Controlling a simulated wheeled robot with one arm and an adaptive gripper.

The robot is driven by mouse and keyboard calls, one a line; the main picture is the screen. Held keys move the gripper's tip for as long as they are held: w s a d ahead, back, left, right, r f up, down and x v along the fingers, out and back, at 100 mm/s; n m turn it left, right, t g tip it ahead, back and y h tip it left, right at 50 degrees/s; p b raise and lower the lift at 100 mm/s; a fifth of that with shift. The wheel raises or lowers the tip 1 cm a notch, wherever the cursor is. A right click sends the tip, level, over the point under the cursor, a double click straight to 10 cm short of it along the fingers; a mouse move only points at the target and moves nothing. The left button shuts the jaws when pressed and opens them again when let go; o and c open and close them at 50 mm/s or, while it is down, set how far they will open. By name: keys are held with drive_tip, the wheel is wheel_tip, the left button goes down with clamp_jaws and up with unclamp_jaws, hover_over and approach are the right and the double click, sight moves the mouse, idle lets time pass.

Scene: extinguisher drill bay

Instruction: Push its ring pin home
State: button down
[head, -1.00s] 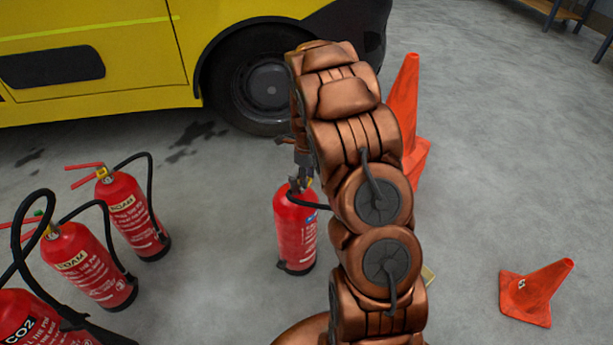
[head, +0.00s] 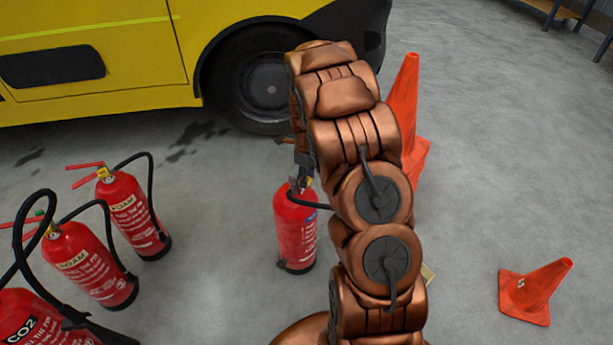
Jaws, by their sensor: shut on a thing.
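A red extinguisher (head: 294,232) stands upright on the floor, left of my arm in the head view. Its black hose runs right and passes behind my arm. My gripper (head: 301,172) is at the top of this extinguisher, partly hidden by my copper arm. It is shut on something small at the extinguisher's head. The ring pin itself is too small and too covered to make out, so I cannot tell how far in it sits.
Two foam extinguishers (head: 133,214) (head: 90,264) and a CO2 extinguisher (head: 30,318) stand at left. A yellow vehicle (head: 110,60) is behind.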

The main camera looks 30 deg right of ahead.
idle(0.4)
drive_tip(key=c, duration=0.7)
unclamp_jaws()
wheel_tip(320, 180, up, 12)
drive_tip(key=shift+r, duration=0.1)
drive_tip(key=shift+a, duration=0.1)
